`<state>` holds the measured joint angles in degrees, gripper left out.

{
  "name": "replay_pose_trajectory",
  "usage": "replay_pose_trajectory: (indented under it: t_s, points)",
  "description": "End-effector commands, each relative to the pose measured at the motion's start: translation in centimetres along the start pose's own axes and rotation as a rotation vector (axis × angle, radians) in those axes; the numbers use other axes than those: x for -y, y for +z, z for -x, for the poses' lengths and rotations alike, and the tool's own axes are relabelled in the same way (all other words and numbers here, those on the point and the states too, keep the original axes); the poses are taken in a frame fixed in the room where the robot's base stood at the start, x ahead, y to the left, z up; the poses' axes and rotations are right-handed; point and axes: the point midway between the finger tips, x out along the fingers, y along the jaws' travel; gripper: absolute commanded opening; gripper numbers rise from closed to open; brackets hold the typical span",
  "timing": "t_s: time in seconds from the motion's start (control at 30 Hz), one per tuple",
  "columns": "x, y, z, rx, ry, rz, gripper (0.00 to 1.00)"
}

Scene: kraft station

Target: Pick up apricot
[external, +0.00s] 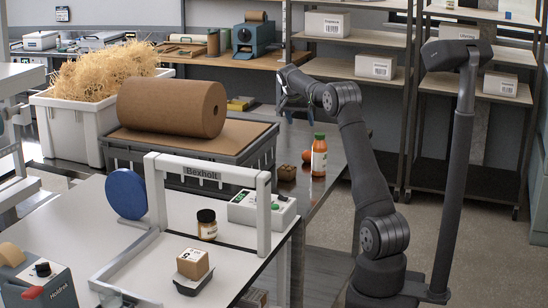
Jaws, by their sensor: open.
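A small round orange thing, which looks like the apricot (307,156), sits on the grey bench just left of an orange bottle (319,160) with a green cap. The bottle partly covers it. My gripper (284,112) is raised above the bench, up and to the left of the apricot, and apart from it. It is open, and I see nothing between its fingers.
A small brown carton (287,173) stands left of the bottle. A grey crate (185,173) bearing a big kraft paper roll (172,107) is further left. A Bexholt frame (203,173), a jar (207,225) and a small box (193,264) are nearer the camera.

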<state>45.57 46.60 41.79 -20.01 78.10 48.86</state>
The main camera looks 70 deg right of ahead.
Motion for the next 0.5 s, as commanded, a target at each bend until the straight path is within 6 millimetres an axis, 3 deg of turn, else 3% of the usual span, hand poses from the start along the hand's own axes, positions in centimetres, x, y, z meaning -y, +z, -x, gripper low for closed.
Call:
replay_pose_trajectory:
  t_s: [0.27,0.5]
  points:
    - [0.0,0.0,-0.8,0.0,0.005,-0.153,0.7]
    - [0.0,0.0,-5.5,0.001,0.005,-0.152,0.7]
